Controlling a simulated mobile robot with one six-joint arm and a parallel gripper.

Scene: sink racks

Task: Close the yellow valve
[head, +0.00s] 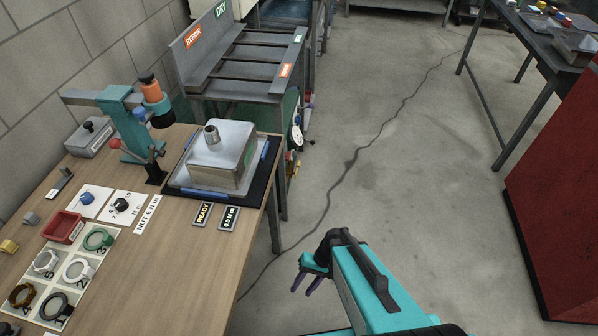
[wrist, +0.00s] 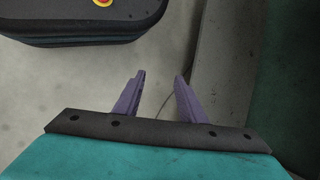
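A small yellow block (head: 9,246) sits at the left edge of the wooden table in the head view, too small to identify. My gripper (head: 304,288) hangs over the bare floor, to the right of the table and apart from everything on it. In the wrist view my gripper (wrist: 159,76) has its two purple fingers spread with only floor between them, so it is open and empty.
The wooden table (head: 170,270) holds a metal box (head: 222,165) on a tray, a teal press (head: 124,120) and a white ring tray (head: 62,262). A grey rack (head: 245,75) stands behind. A red cabinet (head: 560,190) is at right.

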